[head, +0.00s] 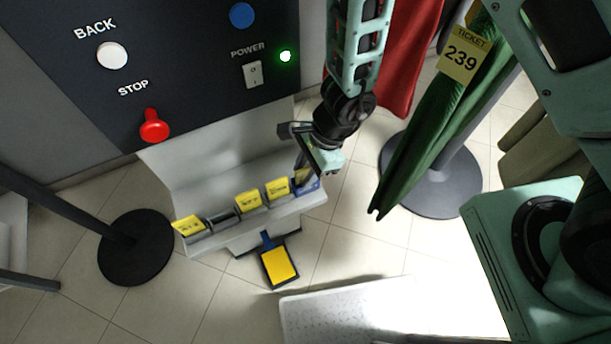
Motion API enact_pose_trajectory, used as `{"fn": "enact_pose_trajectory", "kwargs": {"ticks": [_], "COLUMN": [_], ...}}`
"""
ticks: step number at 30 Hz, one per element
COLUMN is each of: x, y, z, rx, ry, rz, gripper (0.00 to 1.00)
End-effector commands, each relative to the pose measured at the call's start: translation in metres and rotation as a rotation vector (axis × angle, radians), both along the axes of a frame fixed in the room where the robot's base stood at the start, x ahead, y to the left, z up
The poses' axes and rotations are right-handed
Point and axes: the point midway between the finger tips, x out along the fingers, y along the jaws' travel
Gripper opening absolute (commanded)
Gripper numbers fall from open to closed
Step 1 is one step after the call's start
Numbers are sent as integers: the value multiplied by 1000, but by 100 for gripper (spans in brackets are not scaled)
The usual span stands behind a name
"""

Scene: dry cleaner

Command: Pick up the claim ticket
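Several yellow tickets stand in a slotted rack (262,221) below the control panel. One ticket (187,225) is at the far left, two more (248,200) (278,187) stand further right, and one slot between them looks empty. Another yellow ticket (304,178) shows partly in the rightmost slot, which has a blue front. My gripper (307,168) points down at this rightmost slot, its fingers close to that ticket and partly covering it. Whether the fingers touch or grip it cannot be made out. Which ticket is the claim ticket is not readable here.
A yellow plate (280,262) in a dark frame with a blue tab is in front of the rack. The panel (200,60) with its red stop lever (154,126) rises behind. A round base (135,247) stands left.

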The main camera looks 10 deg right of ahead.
Motion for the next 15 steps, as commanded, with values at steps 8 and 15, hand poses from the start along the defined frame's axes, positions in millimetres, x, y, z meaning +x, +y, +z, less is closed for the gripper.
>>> {"fn": "enact_pose_trajectory", "kwargs": {"ticks": [8,15], "x": [0,0], "y": [0,0], "z": [0,0], "rx": [0,1], "ry": [0,1], "rz": [-1,-1], "gripper": [0,0]}}
